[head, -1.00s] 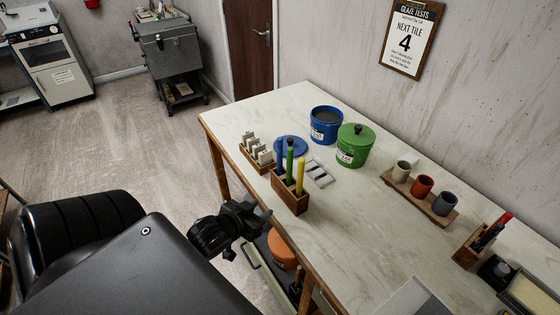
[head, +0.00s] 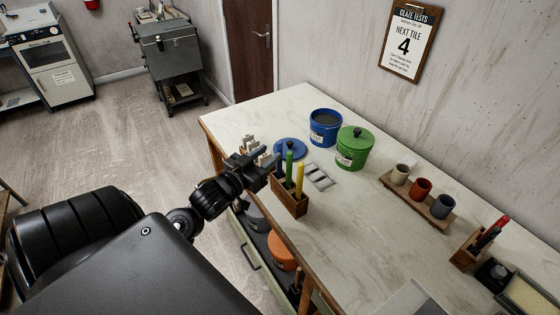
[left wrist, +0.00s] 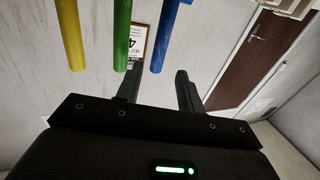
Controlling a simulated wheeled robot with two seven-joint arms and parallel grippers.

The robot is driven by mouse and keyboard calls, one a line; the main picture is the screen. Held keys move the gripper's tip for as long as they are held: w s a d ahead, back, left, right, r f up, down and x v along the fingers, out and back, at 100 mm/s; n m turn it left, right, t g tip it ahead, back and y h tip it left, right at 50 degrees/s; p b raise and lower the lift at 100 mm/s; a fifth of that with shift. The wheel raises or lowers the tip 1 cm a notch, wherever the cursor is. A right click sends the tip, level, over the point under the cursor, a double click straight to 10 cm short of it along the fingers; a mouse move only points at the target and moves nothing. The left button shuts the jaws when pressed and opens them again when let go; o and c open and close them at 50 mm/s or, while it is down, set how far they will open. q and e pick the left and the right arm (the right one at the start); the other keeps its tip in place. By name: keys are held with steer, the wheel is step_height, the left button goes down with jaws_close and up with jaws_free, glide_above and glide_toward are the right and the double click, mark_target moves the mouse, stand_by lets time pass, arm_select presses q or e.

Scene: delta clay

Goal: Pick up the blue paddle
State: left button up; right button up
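The blue paddle (head: 281,157) stands upright in a wooden holder (head: 290,204) near the table's front edge, beside a green paddle (head: 289,165) and a yellow paddle (head: 299,179). My left gripper (head: 267,165) is just left of the blue paddle, pointing at it. In the left wrist view, the two fingers (left wrist: 158,88) are apart with nothing between them. The blue paddle (left wrist: 166,42) hangs ahead of the gap, with the green paddle (left wrist: 122,36) and yellow paddle (left wrist: 70,36) to its left. My right gripper is not in view.
A rack of pale tiles (head: 250,145) is partly hidden behind my left gripper. A blue lid (head: 291,147), blue tub (head: 325,127) and green tub (head: 354,149) stand behind the holder. Cups on a board (head: 412,201) are farther right. The table's middle is clear.

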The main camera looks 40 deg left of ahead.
arm_select(q)
steer(key=w+p, duration=0.2)
steer(key=w, duration=0.3)
steer(key=shift+w+d+f, duration=0.1)
steer(key=shift+w+d, duration=0.05)
jaws_close()
